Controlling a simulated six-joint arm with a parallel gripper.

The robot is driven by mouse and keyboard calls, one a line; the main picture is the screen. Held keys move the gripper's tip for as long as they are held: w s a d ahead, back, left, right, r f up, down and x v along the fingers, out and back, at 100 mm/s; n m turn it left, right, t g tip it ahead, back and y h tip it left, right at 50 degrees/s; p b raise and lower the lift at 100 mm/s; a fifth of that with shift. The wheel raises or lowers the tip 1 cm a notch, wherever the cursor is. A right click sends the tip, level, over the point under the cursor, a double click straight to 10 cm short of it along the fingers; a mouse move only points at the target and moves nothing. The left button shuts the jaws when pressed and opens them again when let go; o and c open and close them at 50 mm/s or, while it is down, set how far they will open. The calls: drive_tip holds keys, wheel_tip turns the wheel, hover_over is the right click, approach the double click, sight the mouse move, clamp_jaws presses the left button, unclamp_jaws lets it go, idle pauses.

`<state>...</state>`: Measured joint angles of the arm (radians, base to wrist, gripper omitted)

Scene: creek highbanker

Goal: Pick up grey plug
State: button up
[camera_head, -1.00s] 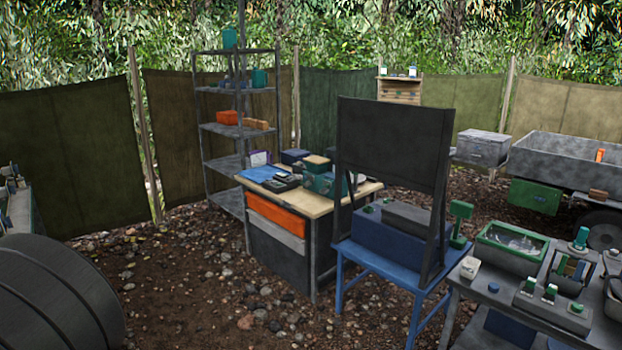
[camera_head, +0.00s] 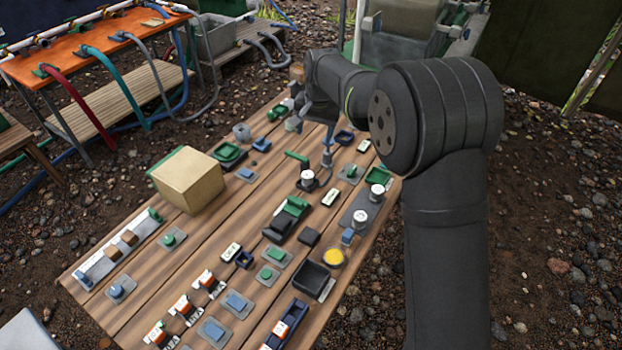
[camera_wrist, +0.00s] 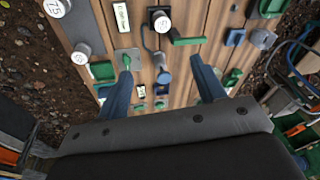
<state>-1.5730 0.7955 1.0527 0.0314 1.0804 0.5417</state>
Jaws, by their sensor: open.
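A short grey round piece (camera_head: 241,131) stands on the wooden table left of my arm in the head view. It looks like the grey plug, though I cannot be sure. What seems to be the same piece shows at the upper right of the wrist view (camera_wrist: 262,39), to the right of a small blue part (camera_wrist: 235,37). My gripper (camera_wrist: 160,68) is open over the table, its blue fingers apart. The piece lies outside them, beyond the right finger. Nothing is visibly held. In the head view my arm partly hides the gripper.
The table (camera_head: 130,315) is crowded with switches, knobs and small trays. A cardboard-coloured box (camera_head: 188,182) stands on its left side. A green lever (camera_wrist: 188,41) and a white-topped knob (camera_wrist: 160,20) lie near the fingers. An orange bench (camera_head: 100,45) with hoses stands behind.

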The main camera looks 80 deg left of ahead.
drive_tip(key=n+h, duration=0.1)
drive_tip(key=n, duration=0.1)
hover_over(308, 174)
drive_tip(key=d, duration=0.2)
wheel_tip(308, 174, down, 5)
drive_tip(key=shift+t, duration=0.4)
drive_tip(key=f, duration=0.5)
drive_tip(key=a+f, duration=0.1)
drive_tip(key=f, duration=0.5)
drive_tip(key=a+f, duration=0.1)
drive_tip(key=f, duration=0.5)
drive_tip(key=shift+f, duration=0.25)
drive_tip(key=shift+c, duration=0.4)
drive_tip(key=c, duration=1)
